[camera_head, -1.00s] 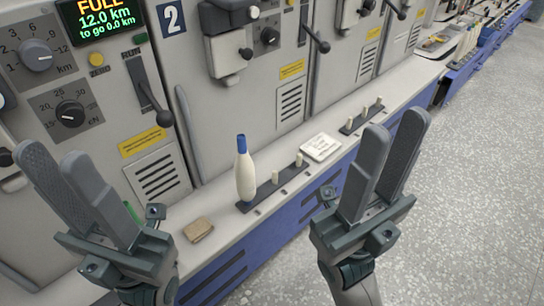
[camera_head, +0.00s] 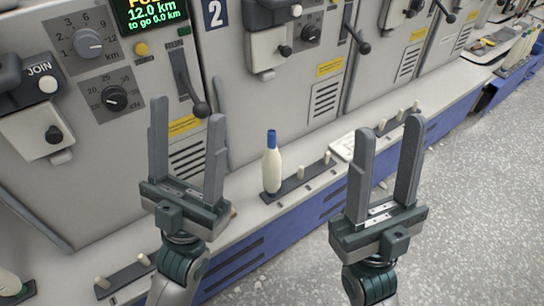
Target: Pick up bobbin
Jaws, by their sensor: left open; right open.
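A white bobbin with a blue top (camera_head: 271,165) stands upright at the left end of a dark peg strip (camera_head: 296,184) on the machine's ledge. My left gripper (camera_head: 187,125) is open and empty, to the left of the bobbin and apart from it in the picture. My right gripper (camera_head: 388,140) is open and empty, to the right of the bobbin. Another pale bobbin (camera_head: 10,284) shows partly at the lower left edge, cut off by the frame.
The grey machine front with knobs, levers and a display (camera_head: 151,12) rises behind the ledge. A peg strip (camera_head: 124,278) with short pegs lies at the lower left. A white pad (camera_head: 343,147) lies partly behind my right gripper. Speckled floor (camera_head: 480,200) is clear at right.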

